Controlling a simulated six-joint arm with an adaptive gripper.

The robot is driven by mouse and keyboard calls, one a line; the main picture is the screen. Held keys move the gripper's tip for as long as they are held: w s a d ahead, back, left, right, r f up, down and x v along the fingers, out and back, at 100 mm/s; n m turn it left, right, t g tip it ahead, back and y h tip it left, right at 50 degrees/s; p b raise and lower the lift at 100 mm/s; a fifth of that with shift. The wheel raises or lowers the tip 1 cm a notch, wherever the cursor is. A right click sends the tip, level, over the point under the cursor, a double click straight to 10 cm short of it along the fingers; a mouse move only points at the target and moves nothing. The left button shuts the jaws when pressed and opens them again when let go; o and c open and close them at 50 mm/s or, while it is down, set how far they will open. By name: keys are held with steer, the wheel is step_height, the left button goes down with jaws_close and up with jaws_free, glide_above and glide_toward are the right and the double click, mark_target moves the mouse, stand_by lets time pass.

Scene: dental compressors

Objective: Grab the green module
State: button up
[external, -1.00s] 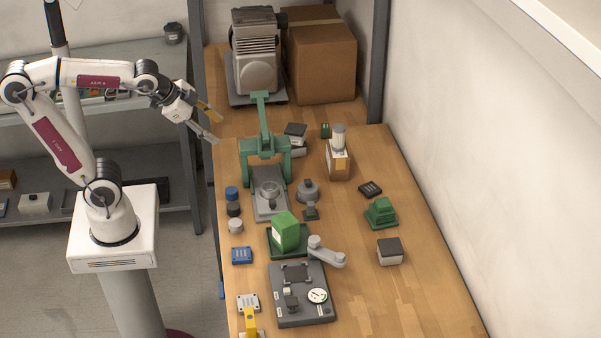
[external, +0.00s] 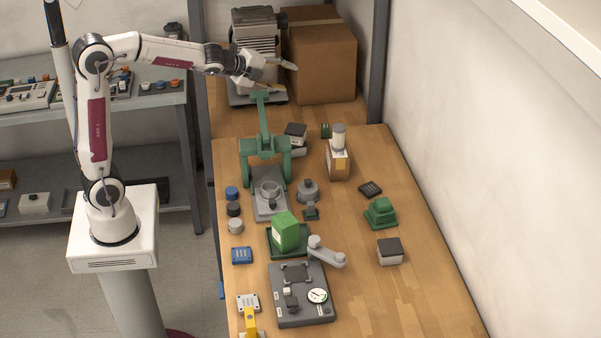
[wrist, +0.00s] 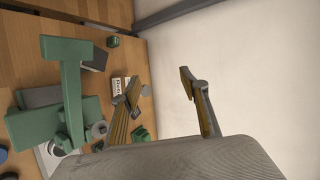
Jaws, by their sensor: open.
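A bright green block (external: 286,232) with a pale label sits on a dark green base (external: 304,242) near the bench's front middle. A smaller dark green stepped block (external: 381,212) stands to its right, and a tiny green piece (external: 325,130) lies farther back. Which one is the green module I cannot tell for certain; the bright block is the most prominent. My gripper (external: 291,77) is open and empty, high over the back of the bench, well away from the bright block. In the wrist view my gripper (wrist: 163,78) shows its fingers spread, with nothing between them.
A tall green press (external: 265,147) stands below my gripper. A grey compressor (external: 255,60) and a cardboard box (external: 320,62) are behind it.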

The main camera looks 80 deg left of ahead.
steer(key=w+a+f+m+t, duration=0.1)
steer(key=w+a+f+m, duration=0.2)
steer(key=w+a+m, duration=0.35)
steer(key=m+t+h, duration=0.2)
steer(key=m+h, duration=0.2)
steer(key=m, duration=0.7)
glide_above(325, 131)
steer(key=s+a, duration=0.2)
steer(key=s, duration=0.2)
step_height(325, 131, down, 14)
steer(key=f+m+h, duration=0.1)
steer(key=f, duration=0.2)
steer(key=s+a+f+m+h, duration=0.1)
steer(key=f+m, duration=0.1)
steer(key=f, duration=0.1)
steer(key=s+f+m+h, duration=0.1)
steer(key=f+m, duration=0.1)
steer(key=f, duration=0.2)
steer(key=shift+a+m+g, duration=0.25)
steer(key=shift+a+g, duration=0.05)
steer(key=shift+a, duration=0.05)
steer(key=shift+s+f+m+h, duration=0.25)
steer(key=shift+f+m+h, duration=0.05)
steer(key=shift+f, duration=0.2)
steer(key=shift+x, duration=1.3)
